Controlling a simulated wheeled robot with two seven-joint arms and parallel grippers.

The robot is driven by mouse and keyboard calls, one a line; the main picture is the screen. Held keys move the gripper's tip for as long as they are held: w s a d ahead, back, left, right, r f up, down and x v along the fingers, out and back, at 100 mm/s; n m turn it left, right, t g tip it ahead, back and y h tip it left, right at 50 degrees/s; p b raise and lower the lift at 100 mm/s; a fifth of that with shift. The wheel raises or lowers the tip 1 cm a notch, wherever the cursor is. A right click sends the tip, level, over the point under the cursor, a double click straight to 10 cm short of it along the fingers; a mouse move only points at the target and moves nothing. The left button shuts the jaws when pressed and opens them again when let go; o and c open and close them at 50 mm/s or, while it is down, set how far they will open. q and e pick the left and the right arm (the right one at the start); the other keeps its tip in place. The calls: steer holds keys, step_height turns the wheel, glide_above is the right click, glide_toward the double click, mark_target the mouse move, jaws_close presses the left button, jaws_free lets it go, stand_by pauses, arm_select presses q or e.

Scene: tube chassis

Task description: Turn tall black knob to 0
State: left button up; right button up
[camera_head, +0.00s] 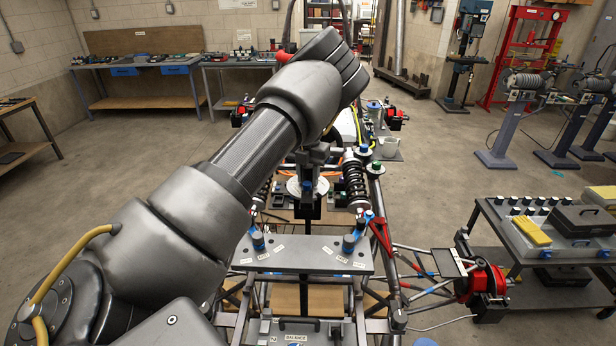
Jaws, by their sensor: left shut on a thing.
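My left arm reaches in from the lower left and across the middle of the view. My left gripper (309,178) points down below the wrist, over the tube chassis, and is shut on a dark upright piece, which looks like the tall black knob. The gripper hides most of the knob, so its pointer cannot be read. A pale round dial plate (293,187) shows around the gripper's tips; its numbers are too small to read. My right gripper is not in view.
Coil-over shocks (355,184) stand close on both sides of the gripper. A grey labelled plate (302,256) with blue-topped knobs lies nearer. A cart (545,285) with boxes stands at right. The floor at left is partly clear.

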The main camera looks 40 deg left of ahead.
arm_select(q)
steer(key=m+b, duration=0.1)
steer(key=m, duration=0.2)
steer(key=shift+m+b, duration=0.75)
steer(key=shift+m, duration=1.05)
steer(key=shift+r, duration=0.1)
steer(key=o, duration=1)
